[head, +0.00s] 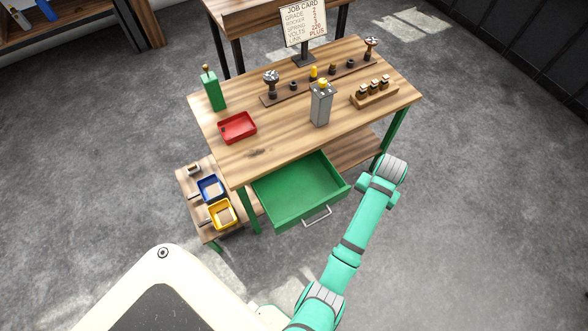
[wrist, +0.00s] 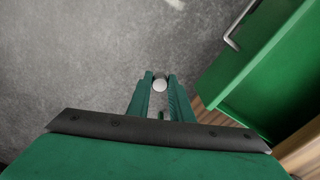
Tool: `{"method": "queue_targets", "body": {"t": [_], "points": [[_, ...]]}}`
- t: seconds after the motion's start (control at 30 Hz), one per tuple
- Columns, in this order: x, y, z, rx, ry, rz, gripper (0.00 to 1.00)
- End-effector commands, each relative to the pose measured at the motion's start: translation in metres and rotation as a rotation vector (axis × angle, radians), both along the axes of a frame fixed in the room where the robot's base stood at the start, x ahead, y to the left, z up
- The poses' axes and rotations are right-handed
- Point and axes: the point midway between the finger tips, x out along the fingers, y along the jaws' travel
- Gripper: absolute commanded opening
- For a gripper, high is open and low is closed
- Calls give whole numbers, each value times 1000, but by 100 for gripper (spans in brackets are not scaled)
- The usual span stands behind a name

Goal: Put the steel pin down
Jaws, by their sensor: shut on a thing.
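In the wrist view my gripper (wrist: 160,84) is shut on the steel pin (wrist: 160,86), which shows as a pale round end between the two fingertips. The pin's length and tilt cannot be told from this view. Bare grey floor lies behind the gripper in that view, and the green drawer is to its right. In the head view my teal arm is right of the drawer; the gripper and pin do not show there.
The green drawer (head: 296,190) is pulled out from the wooden workbench (head: 205,115) and looks empty. Its handle (wrist: 231,40) shows in the wrist view. On the bench are a red tray (head: 237,127), a grey box (head: 321,104) and a wooden rack (head: 374,95). A low side table holds blue and yellow bins (head: 222,213).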

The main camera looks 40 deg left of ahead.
Motion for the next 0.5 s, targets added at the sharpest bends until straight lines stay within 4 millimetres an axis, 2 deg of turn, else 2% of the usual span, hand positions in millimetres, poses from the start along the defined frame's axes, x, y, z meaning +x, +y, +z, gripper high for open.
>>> {"method": "queue_targets", "body": {"t": [0.03, 0.2, 0.43, 0.5], "points": [[10, 13, 13, -3, -6, 17, 0], [20, 52, 40, -4, -3, 64, 0], [20, 84, 67, -4, -4, 124, 0], [20, 87, 70, -4, -2, 130, 0]]}}
